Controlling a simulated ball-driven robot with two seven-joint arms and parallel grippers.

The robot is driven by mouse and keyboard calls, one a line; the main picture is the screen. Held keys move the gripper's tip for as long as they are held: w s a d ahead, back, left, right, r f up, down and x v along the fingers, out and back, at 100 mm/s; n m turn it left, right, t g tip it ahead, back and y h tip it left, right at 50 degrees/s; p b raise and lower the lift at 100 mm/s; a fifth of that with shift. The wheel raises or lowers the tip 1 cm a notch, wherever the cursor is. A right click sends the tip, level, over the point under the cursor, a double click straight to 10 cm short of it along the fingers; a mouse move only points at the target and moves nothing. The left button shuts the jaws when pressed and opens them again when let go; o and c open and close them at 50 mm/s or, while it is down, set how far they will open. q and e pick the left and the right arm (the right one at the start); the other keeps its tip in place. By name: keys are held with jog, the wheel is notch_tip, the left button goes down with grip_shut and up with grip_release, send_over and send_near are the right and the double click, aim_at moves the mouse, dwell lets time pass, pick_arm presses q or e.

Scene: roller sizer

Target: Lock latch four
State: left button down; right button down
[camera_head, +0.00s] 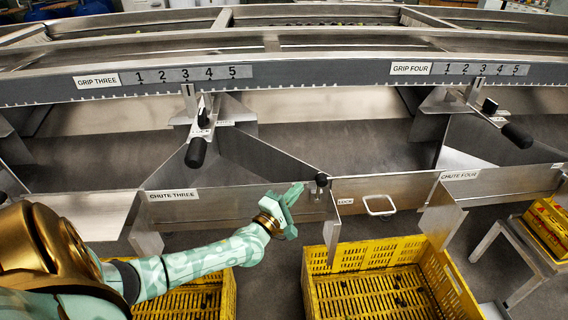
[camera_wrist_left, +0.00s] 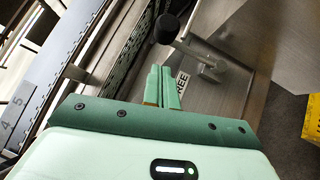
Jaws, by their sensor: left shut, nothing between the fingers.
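A latch with a round black knob (camera_head: 321,179) stands on the chute front, at the left end of a metal gate (camera_head: 400,188) with a handle. Its knob points up, just left of a label reading LOCK (camera_head: 346,201). The CHUTE FOUR label (camera_head: 460,175) is to the right. My left gripper (camera_head: 297,190) is shut and empty, just left of the knob. In the left wrist view the shut fingers (camera_wrist_left: 162,78) are apart from the black knob (camera_wrist_left: 167,27), whose rod runs to a metal bracket (camera_wrist_left: 210,68). My right gripper is not in view.
Black-handled levers stand under GRIP THREE (camera_head: 196,152) and GRIP FOUR (camera_head: 517,135). The CHUTE THREE panel (camera_head: 200,208) is left of the latch. A yellow crate (camera_head: 455,275) stands below the gate, and another yellow crate (camera_head: 228,295) is behind my left arm.

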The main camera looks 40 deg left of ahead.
pick_arm(q)
jog(key=shift+w+d+r, duration=0.25)
jog(key=shift+w+d, duration=0.3)
jog(key=shift+w+d+r, duration=0.2)
jog(key=shift+w+d, duration=0.3)
jog(key=shift+d, duration=0.05)
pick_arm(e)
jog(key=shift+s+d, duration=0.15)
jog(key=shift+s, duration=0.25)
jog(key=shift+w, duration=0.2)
